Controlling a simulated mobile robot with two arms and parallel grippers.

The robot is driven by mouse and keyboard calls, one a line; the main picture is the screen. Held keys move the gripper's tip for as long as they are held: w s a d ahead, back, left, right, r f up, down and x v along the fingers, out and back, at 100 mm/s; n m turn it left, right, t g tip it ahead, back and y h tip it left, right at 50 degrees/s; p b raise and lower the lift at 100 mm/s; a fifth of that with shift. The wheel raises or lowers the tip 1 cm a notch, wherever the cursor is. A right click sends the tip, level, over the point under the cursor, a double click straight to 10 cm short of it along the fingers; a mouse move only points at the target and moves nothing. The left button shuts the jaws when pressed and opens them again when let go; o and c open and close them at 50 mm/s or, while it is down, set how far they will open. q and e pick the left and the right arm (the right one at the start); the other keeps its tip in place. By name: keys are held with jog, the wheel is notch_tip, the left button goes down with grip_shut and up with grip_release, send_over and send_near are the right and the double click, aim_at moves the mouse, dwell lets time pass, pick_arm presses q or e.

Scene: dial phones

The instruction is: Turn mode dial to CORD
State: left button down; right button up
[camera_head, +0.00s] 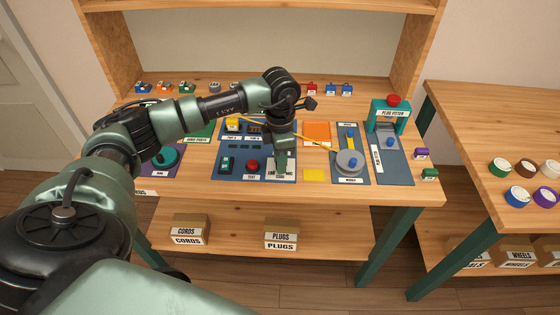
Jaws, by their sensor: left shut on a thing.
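The blue test panel (228,172) lies on the workbench, with a green-and-white switch, a red TEST button (253,165) and a white label (280,174) on which CORD can be made out. My left gripper (281,166) points down at the panel's front right, over this label. It is shut on what appears to be the mode dial, which the gripper almost wholly hides. I cannot tell which way the dial points. My right gripper is not in view.
Right of the gripper are an orange square (317,132), a yellow square (313,175), a panel with a grey disc (349,162) and a teal stand with a red knob (393,101). A yellow cord (314,146) runs close by. Boxes sit on the shelf below.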

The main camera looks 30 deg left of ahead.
pick_arm(q)
jog(key=shift+r+n, duration=0.1)
jog(key=shift+n, duration=0.7)
jog(key=c, duration=1.2)
grip_release()
jog(key=shift+o, duration=0.2)
jog(key=shift+r+b, duration=0.65)
jog(key=shift+r, duration=3.25)
